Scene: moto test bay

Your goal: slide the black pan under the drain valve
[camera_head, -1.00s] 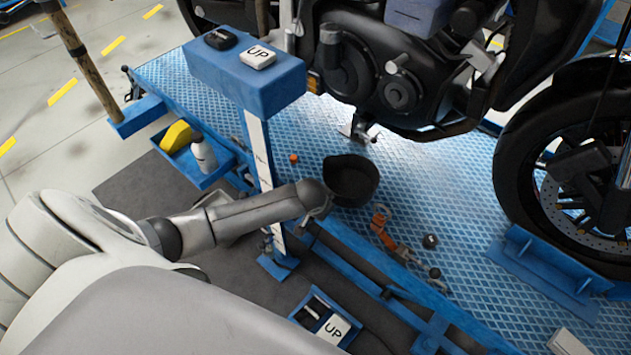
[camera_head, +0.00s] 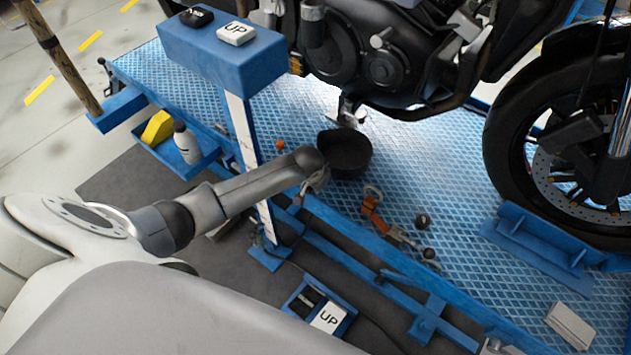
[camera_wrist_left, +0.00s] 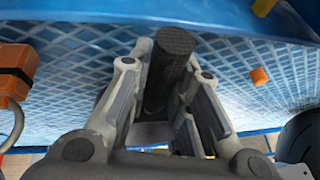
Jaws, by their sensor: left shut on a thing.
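The black pan (camera_head: 344,152) sits on the blue diamond-plate platform, just in front of a small metal fitting (camera_head: 350,108) under the engine, which looks like the drain valve. A gap shows between the pan and the fitting in the head view. My left gripper (camera_head: 318,180) is at the pan's near left side. In the left wrist view its fingers (camera_wrist_left: 168,105) are closed around a dark textured piece (camera_wrist_left: 172,55), which appears to be part of the pan. The fingertips are partly hidden in the head view. My right gripper is not in view.
An orange strap (camera_head: 372,200) and small round parts (camera_head: 422,221) lie right of the pan. A small orange cap (camera_head: 280,145) lies to its left. The motorcycle wheel (camera_head: 530,110) is at the right.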

